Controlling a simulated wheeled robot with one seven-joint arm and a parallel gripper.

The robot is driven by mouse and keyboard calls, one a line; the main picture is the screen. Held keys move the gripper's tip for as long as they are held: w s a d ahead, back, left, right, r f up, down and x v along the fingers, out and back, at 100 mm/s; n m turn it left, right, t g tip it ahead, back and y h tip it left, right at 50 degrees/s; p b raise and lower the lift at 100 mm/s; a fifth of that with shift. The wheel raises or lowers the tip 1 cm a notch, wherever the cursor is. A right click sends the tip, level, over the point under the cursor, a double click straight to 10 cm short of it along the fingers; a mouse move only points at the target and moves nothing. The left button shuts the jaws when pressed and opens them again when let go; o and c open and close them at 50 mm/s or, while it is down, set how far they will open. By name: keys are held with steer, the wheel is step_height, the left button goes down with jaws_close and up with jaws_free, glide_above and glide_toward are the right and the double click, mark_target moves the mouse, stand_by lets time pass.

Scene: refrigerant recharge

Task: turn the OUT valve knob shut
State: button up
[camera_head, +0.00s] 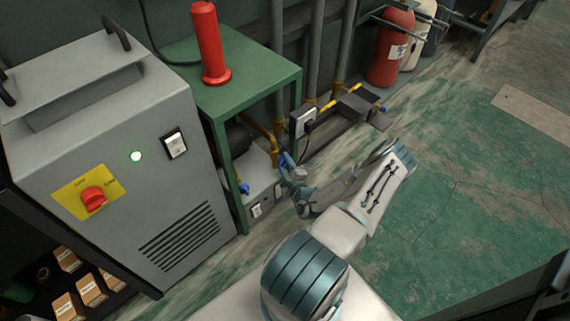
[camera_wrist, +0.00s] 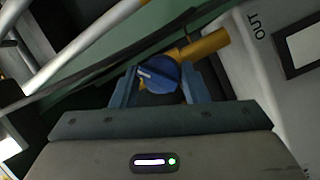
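The blue OUT valve knob (camera_wrist: 158,73) has a white mark and sits at the end of a brass-yellow pipe (camera_wrist: 205,45), beside the grey unit marked OUT (camera_wrist: 257,26). In the wrist view my gripper (camera_wrist: 160,80) has one finger on each side of the knob, with very little gap. I cannot tell whether the fingers press on it. In the head view my gripper (camera_head: 287,168) reaches under the green table, by the grey unit (camera_head: 263,178), and its tips and the OUT knob are hard to make out. Another blue knob (camera_head: 244,188) shows at the unit's left.
The green table (camera_head: 250,88) stands over the unit, with a leg (camera_head: 228,165) at its front. A large grey machine (camera_head: 115,165) stands left. Open floor (camera_head: 470,180) lies to the right.

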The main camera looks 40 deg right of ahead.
steer(key=shift+a+f+n, duration=0.1)
steer(key=shift+n, duration=0.3)
steer(key=n, duration=0.2)
steer(key=n+t, duration=0.1)
steer(key=shift+f+n, duration=0.2)
steer(key=shift+n, duration=0.2)
steer(key=n+t+b, duration=0.1)
steer(key=n, duration=0.2)
steer(key=n+t+y, duration=0.1)
steer(key=n, duration=0.2)
steer(key=shift+f+n+y+b, duration=0.1)
steer(key=shift+n+y+b, duration=0.2)
steer(key=shift+n+b, duration=0.1)
steer(key=shift+d+t, duration=0.2)
steer(key=shift+t, duration=0.1)
steer(key=o, duration=0.9)
steer(key=shift+c, duration=0.2)
steer(key=d+p+v, duration=0.1)
steer(key=v, duration=0.6)
steer(key=shift+s+a+p, duration=0.3)
steer(key=shift+a+p, duration=0.05)
steer(key=shift+a, duration=0.1)
